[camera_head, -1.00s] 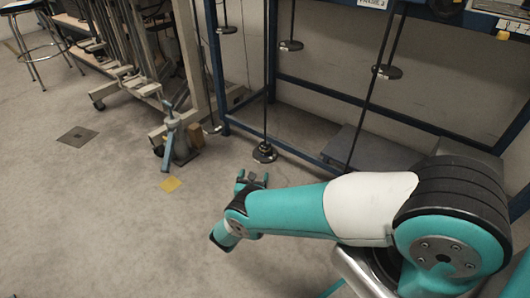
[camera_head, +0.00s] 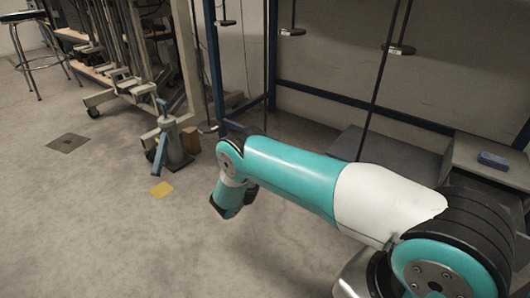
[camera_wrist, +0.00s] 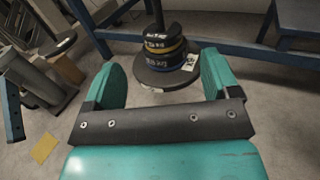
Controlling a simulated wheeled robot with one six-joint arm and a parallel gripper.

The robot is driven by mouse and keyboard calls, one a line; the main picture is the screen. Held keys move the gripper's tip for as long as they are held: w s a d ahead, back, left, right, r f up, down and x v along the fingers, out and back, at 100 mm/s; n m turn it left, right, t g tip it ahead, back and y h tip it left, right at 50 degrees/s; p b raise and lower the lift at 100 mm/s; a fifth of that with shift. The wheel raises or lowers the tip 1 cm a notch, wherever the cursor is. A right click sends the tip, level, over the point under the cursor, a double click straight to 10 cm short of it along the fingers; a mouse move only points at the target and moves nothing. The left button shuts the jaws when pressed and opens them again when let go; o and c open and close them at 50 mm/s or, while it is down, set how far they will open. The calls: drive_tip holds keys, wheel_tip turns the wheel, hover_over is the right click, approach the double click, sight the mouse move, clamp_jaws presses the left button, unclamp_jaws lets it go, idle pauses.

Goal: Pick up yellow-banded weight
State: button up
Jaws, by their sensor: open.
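The yellow-banded weight (camera_wrist: 168,53) is a dark, round, stacked piece with a yellow ring and a blue ring near it. It stands on a wider black disc (camera_wrist: 152,81) around a dark upright rod (camera_wrist: 159,14) in the wrist view. My gripper (camera_wrist: 161,73) has its two teal fingers spread apart, with the weight ahead in the gap between them. Nothing is held. In the head view my arm hides the weight and the fingers.
A blue steel frame (camera_head: 330,105) stands behind, with discs hanging on rods (camera_head: 293,32). A grey slab (camera_head: 385,152) lies at its foot. A teal-grey stand (camera_head: 172,148) and a yellow floor patch (camera_head: 161,189) are to the left. The front-left floor is clear.

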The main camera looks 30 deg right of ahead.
drive_tip(key=b+x, duration=0.3)
drive_tip(key=x, duration=0.2)
drive_tip(key=shift+w+d+r+b, duration=0.1)
drive_tip(key=shift+w+d+b, duration=0.05)
drive_tip(key=shift+d+b, duration=0.2)
drive_tip(key=shift+w+r, duration=0.1)
drive_tip(key=shift+w, duration=0.05)
drive_tip(key=c, duration=1)
